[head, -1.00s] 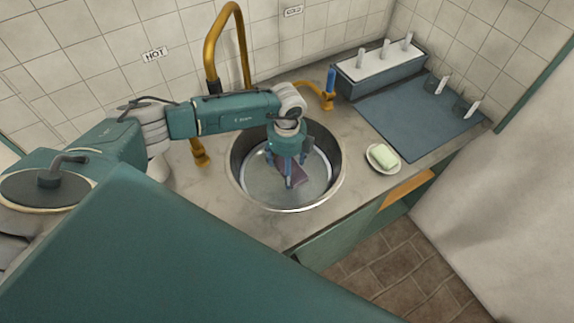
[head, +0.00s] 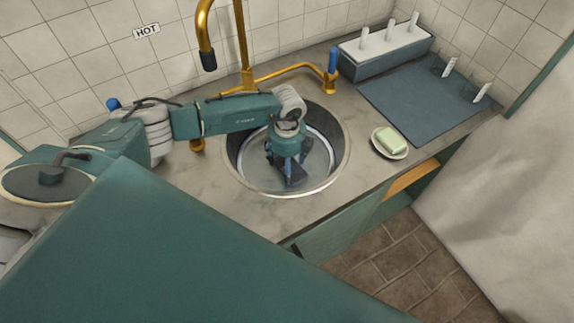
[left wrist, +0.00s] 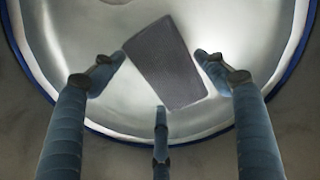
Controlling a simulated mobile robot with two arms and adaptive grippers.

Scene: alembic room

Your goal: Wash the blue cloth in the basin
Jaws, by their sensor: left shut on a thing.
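The cloth (head: 297,178) is a small dark grey-blue piece inside the round metal basin (head: 334,177). My left gripper (head: 288,170) points down into the basin and is shut on the cloth. In the left wrist view the cloth (left wrist: 166,65) is a tilted flat rectangle between the fingers of my left gripper (left wrist: 158,72), with the pale basin floor (left wrist: 225,30) behind it. The basin appears to hold clear water. Finger contact is partly hidden. My right gripper is not in view.
A brass tap (head: 241,45) with blue-tipped handles stands behind the basin. Green soap (head: 390,140) lies on a dish to the right. A blue-grey mat (head: 420,105) and a pegged box (head: 385,55) are farther right. The counter's front edge is close to the basin.

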